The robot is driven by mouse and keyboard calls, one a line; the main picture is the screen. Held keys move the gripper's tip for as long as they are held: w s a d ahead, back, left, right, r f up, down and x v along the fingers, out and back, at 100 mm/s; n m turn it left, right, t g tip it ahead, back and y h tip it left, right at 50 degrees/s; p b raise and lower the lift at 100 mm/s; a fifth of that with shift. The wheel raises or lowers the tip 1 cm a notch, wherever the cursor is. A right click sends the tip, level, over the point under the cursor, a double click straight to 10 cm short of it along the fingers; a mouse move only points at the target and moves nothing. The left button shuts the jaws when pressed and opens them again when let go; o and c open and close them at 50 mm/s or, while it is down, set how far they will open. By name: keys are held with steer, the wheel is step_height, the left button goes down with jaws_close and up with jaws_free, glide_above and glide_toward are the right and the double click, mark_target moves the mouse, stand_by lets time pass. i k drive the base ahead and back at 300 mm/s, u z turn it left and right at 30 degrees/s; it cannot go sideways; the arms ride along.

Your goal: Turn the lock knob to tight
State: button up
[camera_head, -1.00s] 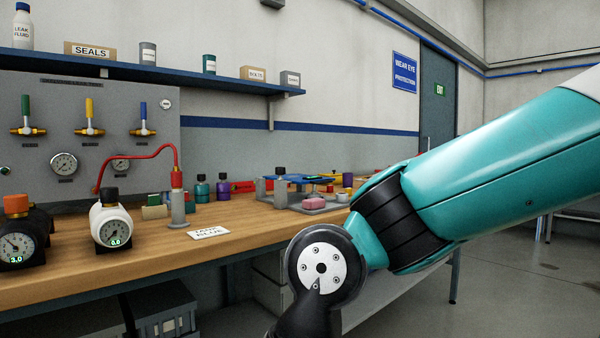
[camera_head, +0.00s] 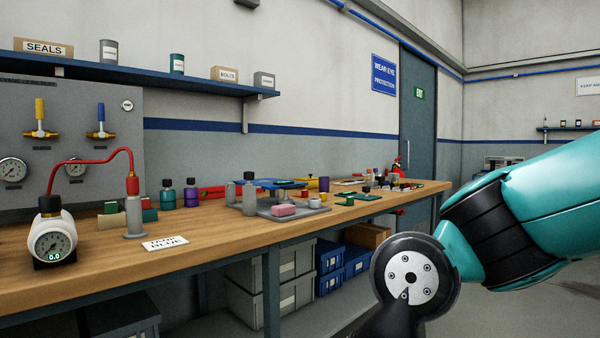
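I cannot make out a lock knob, or any mark for tight, in the head view. My gripper is out of view. Only part of my arm shows at the lower right, in front of the bench's right side, and its lower end runs off the bottom edge. A white round gauge (camera_head: 53,238) with a black cap and a reading of 0.0 stands at the bench's left. A red hose (camera_head: 95,160) arches behind it to a grey cylinder with a red top (camera_head: 133,210).
The wooden workbench (camera_head: 215,250) runs along the wall, with a white card (camera_head: 165,243) near its front edge. A grey tray (camera_head: 290,211) holds a pink block (camera_head: 283,210). Blue bins (camera_head: 328,255) sit below. Open floor lies at the right.

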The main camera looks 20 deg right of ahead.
mark_target(249, 175)
steer(key=z, duration=0.45)
steer(key=i, duration=1.1)
steer(key=u, duration=0.35)
